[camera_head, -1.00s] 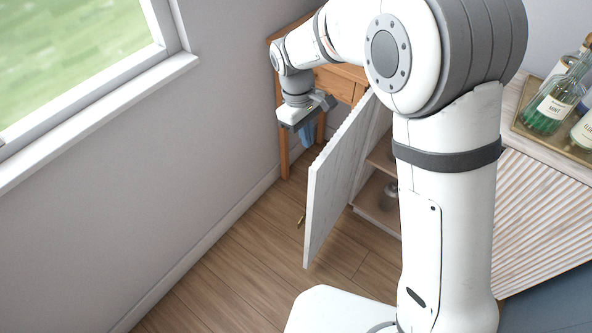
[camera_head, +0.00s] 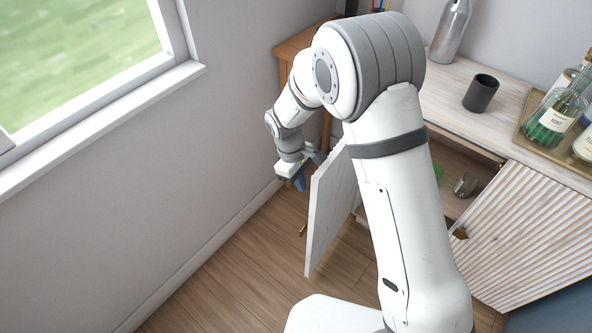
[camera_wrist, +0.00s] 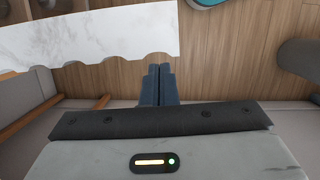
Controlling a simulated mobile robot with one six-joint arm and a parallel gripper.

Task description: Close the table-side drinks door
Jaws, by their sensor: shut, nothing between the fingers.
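The table-side drinks door (camera_head: 328,208) stands open, a white panel jutting out from the cabinet with a small knob (camera_head: 302,230) on its outer face. In the wrist view the door's pale top edge (camera_wrist: 95,38), scalloped along one side, fills the upper left. My gripper (camera_head: 299,184) is beside the door's outer, wall-facing side, near its top. In the wrist view its dark blue fingers (camera_wrist: 158,72) are shut and empty, close to the scalloped side. I cannot tell whether they touch it. My arm hides the door's hinge side.
The drinks cabinet top (camera_head: 445,92) holds a dark cup (camera_head: 481,93), a steel bottle (camera_head: 450,32) and a tray (camera_head: 521,128) of bottles. The other ribbed door (camera_head: 530,235) is at right. A wooden table (camera_head: 292,45) stands behind my arm. The window wall (camera_head: 130,180) is on the left.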

